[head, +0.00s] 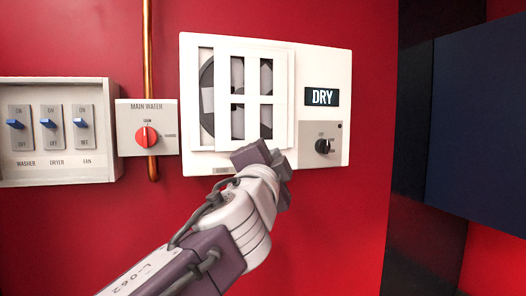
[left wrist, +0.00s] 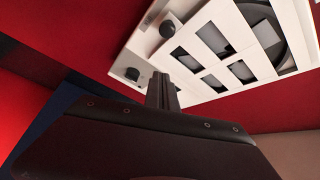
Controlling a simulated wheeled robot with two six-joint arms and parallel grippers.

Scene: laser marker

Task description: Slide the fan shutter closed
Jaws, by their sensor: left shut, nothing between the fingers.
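The fan panel (head: 305,55) is a white plate on the red wall. Its white slatted shutter (head: 252,95) has several windows with fan parts showing through. The shutter stands over the middle and right of the fan opening, and a strip of the dark fan (head: 206,95) shows uncovered at its left. My left gripper (head: 262,157) is shut and empty, in front of the shutter's lower right corner; contact cannot be told. In the left wrist view the shut fingers (left wrist: 162,92) point at the panel, near the shutter (left wrist: 212,65). My right gripper is not in view.
To the left are a red MAIN WATER knob (head: 146,137), a copper pipe (head: 147,40) and a switch box (head: 60,175). A dark cabinet (head: 480,120) stands at the right.

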